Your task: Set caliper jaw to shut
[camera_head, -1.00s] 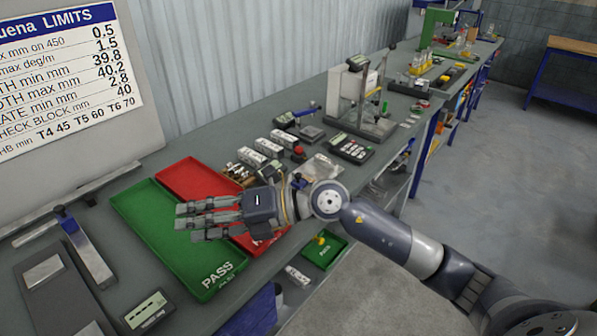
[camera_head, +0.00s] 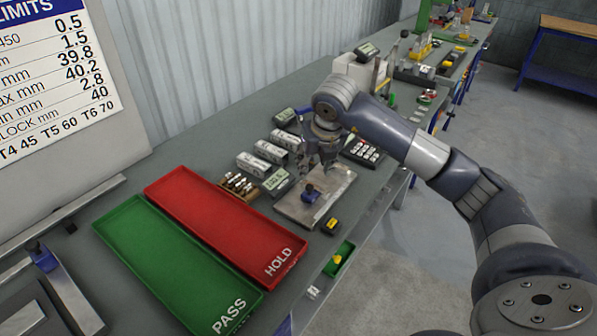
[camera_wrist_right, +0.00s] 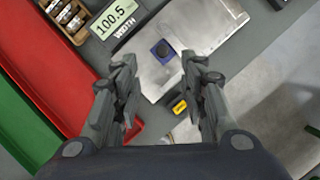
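A flat metal plate fixture (camera_head: 330,205) lies on the bench, with a small dark blue block or knob (camera_head: 311,193) on it. I take this to be the caliper and its jaw, but cannot be sure. In the right wrist view the plate (camera_wrist_right: 215,22) and blue block (camera_wrist_right: 163,50) lie beyond my fingertips. Beside it a display (camera_wrist_right: 114,18) reads 100.5 WIDTH. My right gripper (camera_head: 322,160) points down above the plate's far side. In the wrist view its fingers (camera_wrist_right: 160,72) are apart with nothing held. My left gripper is not in view.
A green PASS tray (camera_head: 150,250) and a red HOLD tray (camera_head: 215,215) lie left of the plate. A small yellow and black item (camera_head: 331,226) sits near the bench's front edge. A small green bin (camera_head: 340,258) is below the edge.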

